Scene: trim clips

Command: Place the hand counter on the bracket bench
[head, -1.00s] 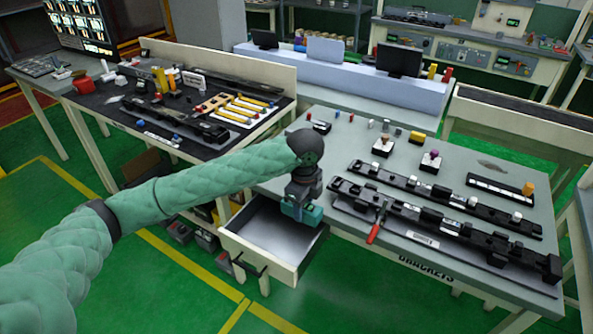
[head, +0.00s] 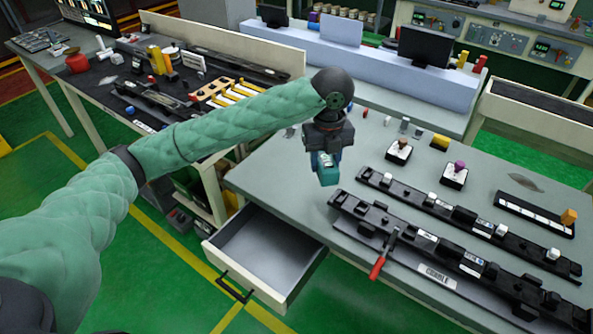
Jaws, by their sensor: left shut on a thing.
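The bracket bench (head: 262,170) is the grey-topped table at the centre and right, with an open, empty-looking drawer (head: 268,250) at its front left. My left gripper (head: 326,180) has teal fingers and points down over the bench top, left of the black rails. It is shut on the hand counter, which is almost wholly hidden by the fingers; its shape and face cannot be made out. I cannot tell whether it touches the bench top. My right gripper is not in view.
Black rail fixtures (head: 440,240) with a red-handled clamp (head: 378,266) fill the front right of the bench. The bench top left of my gripper is mostly clear.

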